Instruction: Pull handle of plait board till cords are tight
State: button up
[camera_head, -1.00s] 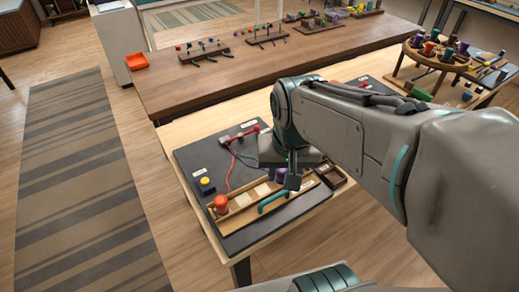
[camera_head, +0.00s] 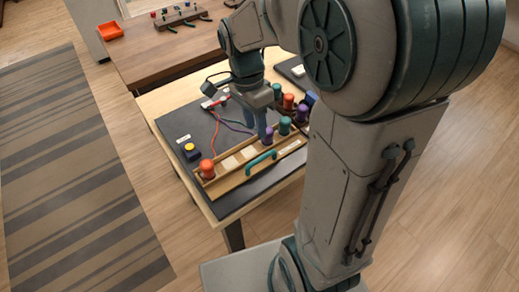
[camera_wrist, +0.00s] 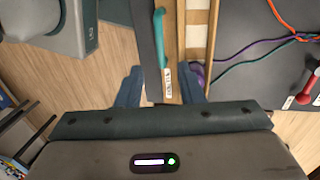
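The plait board (camera_head: 226,185) is a long wooden frame on a dark mat, with a teal handle (camera_head: 261,161) along its near side. The handle also shows in the wrist view (camera_wrist: 160,35), upright in the picture. Red and purple cords (camera_head: 216,132) run behind the board; orange, purple and green cords (camera_wrist: 268,48) show at right in the wrist view. My gripper (camera_head: 262,126) points down beside the purple bobbin, beyond the handle. In the wrist view its fingers (camera_wrist: 163,90) are wide apart, with the board's labelled edge in line between them. The handle lies ahead of the fingertips, ungripped.
An orange bobbin (camera_head: 207,168) stands at the board's left end. A purple bobbin (camera_head: 268,134) and several other bobbins stand to the right. A yellow button (camera_head: 189,147) and a red-ended bar (camera_head: 214,103) are on the mat. A long brown table (camera_head: 165,50) is behind.

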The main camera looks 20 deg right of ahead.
aim_at(261, 157)
jog(key=f, duration=0.3)
jog(key=s+f, duration=0.1)
jog(key=f, duration=0.5)
jog(key=shift+s+d+f, duration=0.15)
jog(key=shift+s+d, duration=0.15)
jog(key=shift+s, duration=0.05)
grip_shut()
